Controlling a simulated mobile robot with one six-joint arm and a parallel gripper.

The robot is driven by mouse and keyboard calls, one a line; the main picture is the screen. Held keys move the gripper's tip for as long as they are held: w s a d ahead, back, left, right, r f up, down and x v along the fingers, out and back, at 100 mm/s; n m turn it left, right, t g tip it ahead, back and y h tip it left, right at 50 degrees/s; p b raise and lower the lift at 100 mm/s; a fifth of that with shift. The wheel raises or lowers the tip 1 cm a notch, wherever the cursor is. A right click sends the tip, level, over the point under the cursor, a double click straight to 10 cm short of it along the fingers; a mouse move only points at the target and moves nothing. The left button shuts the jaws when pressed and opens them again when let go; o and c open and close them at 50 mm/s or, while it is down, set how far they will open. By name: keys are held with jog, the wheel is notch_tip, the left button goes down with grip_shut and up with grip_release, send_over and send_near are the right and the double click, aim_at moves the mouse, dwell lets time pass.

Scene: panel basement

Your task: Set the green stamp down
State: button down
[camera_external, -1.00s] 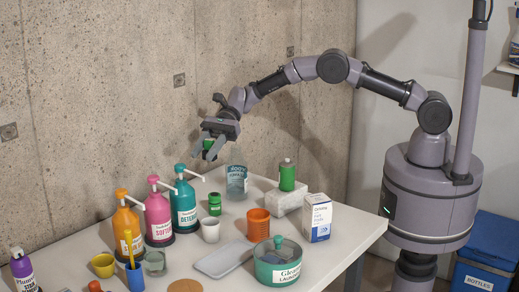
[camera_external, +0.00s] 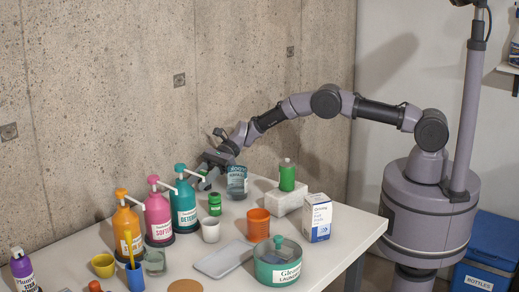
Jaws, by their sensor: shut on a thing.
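My gripper (camera_external: 207,178) is shut on the green stamp (camera_external: 203,173), low over the back of the table (camera_external: 330,255). The stamp is mostly hidden by the fingers; only a bit of green shows. It is between the teal pump bottle (camera_external: 184,207) on the left and a clear jar with a blue label (camera_external: 237,181) on the right. I cannot tell whether the stamp touches the tabletop.
A small green jar (camera_external: 214,205) and a white cup (camera_external: 211,230) stand just in front. A green bottle (camera_external: 287,175) stands on a pale block (camera_external: 285,201). Pink (camera_external: 158,214) and orange (camera_external: 126,221) pump bottles line the left. A concrete wall (camera_external: 110,100) rises behind.

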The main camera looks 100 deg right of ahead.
jog(key=c, duration=0.9)
grip_release()
jog(key=shift+f, duration=0.1)
jog(key=shift+c, duration=0.2)
jog(key=p+v, duration=0.3)
jog(key=v, duration=0.9)
jog(key=shift+p, duration=0.4)
